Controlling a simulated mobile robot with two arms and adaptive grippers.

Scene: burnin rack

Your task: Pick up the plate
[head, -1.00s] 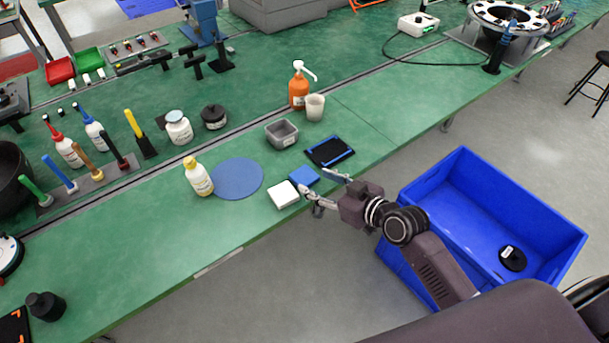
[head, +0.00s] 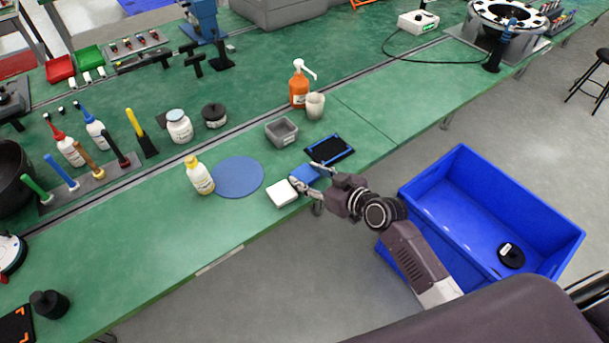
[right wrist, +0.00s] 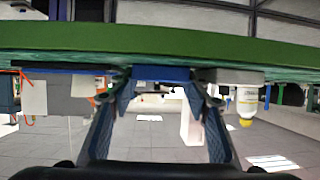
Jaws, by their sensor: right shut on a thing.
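A small flat blue square piece (head: 304,173), the likely plate, lies near the front edge of the green bench. My right gripper (head: 308,182) is at its front side with the fingers closed in on it. In the right wrist view, which is upside down, the blue piece (right wrist: 161,73) sits between the two fingertips, against the bench surface. I cannot tell any gap under it. My left gripper is not in view.
A white block (head: 282,193) sits just left of the blue piece, and a black tray with blue edges (head: 329,149) behind it. A round blue mat (head: 238,177), yellow-capped bottle (head: 199,176) and grey bin (head: 281,132) are near. A blue crate (head: 480,225) stands right.

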